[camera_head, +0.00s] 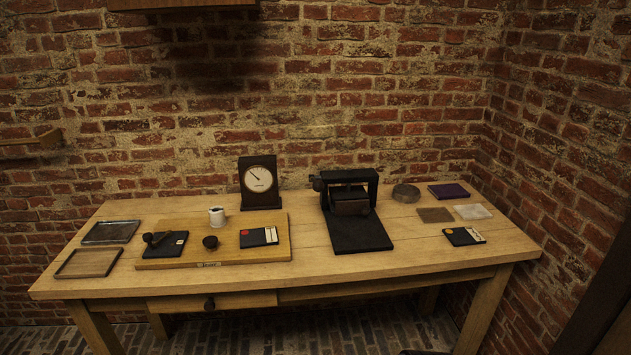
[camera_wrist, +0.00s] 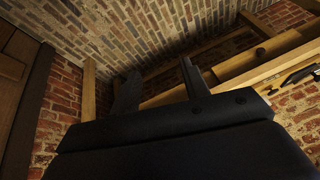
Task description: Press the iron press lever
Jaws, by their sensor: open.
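The black iron press (camera_head: 348,182) stands at the back of the wooden table, right of its middle, with a flat black base plate (camera_head: 360,234) reaching toward the front. A small dark knob-like part (camera_head: 318,184) sticks out at the press's upper left; I cannot tell whether it is the lever. A dark block sits under the top bar. My gripper (camera_wrist: 160,78) shows in the wrist view with its two dark fingers spread apart and nothing between them. It is away from the press, which I cannot make out in the wrist view.
A dial gauge (camera_head: 259,182) stands left of the press. A wooden board (camera_head: 215,264) at left holds a white cup (camera_head: 217,216), dark cards and small dark items. Two trays (camera_head: 88,263) lie far left. A round tin (camera_head: 405,193) and several flat pieces lie right. The wrist view shows the table edge (camera_wrist: 262,66).

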